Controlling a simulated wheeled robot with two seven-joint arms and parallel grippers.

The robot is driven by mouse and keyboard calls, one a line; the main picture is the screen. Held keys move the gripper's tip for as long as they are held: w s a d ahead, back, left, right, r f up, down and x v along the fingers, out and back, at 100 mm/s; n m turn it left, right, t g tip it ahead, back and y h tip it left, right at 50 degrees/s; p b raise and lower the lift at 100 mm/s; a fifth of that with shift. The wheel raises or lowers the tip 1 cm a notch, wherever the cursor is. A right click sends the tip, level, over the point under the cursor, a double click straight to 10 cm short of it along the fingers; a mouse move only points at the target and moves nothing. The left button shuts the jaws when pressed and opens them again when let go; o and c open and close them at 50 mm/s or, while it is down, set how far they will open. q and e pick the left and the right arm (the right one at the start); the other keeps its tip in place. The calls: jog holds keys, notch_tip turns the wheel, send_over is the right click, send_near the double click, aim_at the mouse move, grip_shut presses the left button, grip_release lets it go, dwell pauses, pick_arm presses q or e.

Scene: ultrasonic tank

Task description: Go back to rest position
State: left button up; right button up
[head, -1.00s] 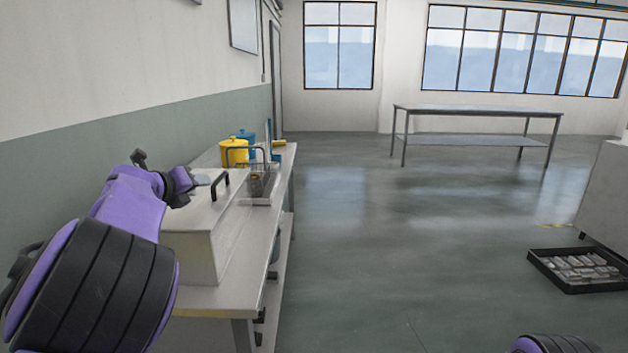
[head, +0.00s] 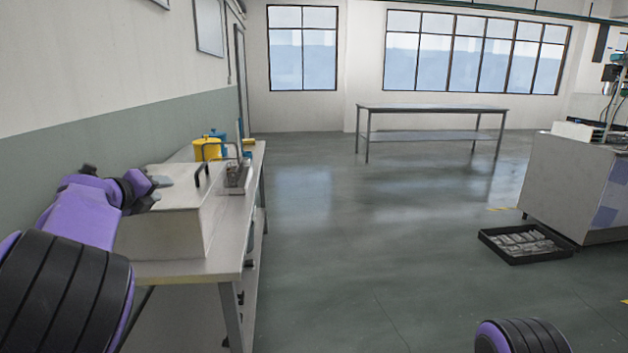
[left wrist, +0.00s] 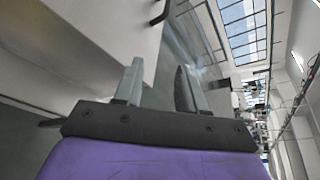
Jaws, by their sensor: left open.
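My left arm comes in from the left in the head view, and its gripper (head: 160,190) hovers beside the pale box-shaped tank (head: 165,230) on the bench. In the left wrist view the two fingers of my left gripper (left wrist: 158,88) stand apart with nothing between them. The tank has a dark handle (head: 201,173) on top. Part of my right arm shows at the bottom right of the head view; its gripper is out of frame.
The bench (head: 233,262) runs along the left wall. A yellow container (head: 207,150) and a metal basket (head: 237,178) stand on it. A black tray (head: 512,259) of parts lies on the floor near a grey cabinet (head: 570,190). A metal table (head: 432,108) stands farther back. The middle floor is clear.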

pick_arm(q)
jog(key=s+a+f+n+y+p, duration=0.1)
jog(key=s+f+n, duration=0.3)
jog(key=f+n, duration=0.45)
jog(key=s+f+n+y, duration=0.1)
jog(key=s+f+n, duration=0.2)
jog(key=f+n, duration=0.5)
jog(key=s+a+f+n+y+p, duration=0.1)
jog(key=s+f+n, duration=0.3)
jog(key=f+n, duration=0.45)
jog(key=s+d+f+n+g+y+p, duration=0.25)
jog(key=s+f+n+g, duration=0.35)
jog(key=s+f, duration=1.05)
jog(key=s+d+f+n+g+p, duration=0.1)
jog(key=s+d+f+g, duration=0.1)
jog(key=s, duration=0.9)
jog(key=s+d+f+n+g+p, duration=0.1)
jog(key=s+d+f+n+g, duration=0.1)
jog(key=s, duration=0.9)
jog(key=shift+s+d+f+n+g, duration=0.15)
jog(key=shift+d+f+n+g, duration=0.15)
jog(key=shift+d+f+g, duration=0.4)
jog(key=shift+d+r, duration=0.1)
jog(key=shift+r, duration=0.05)
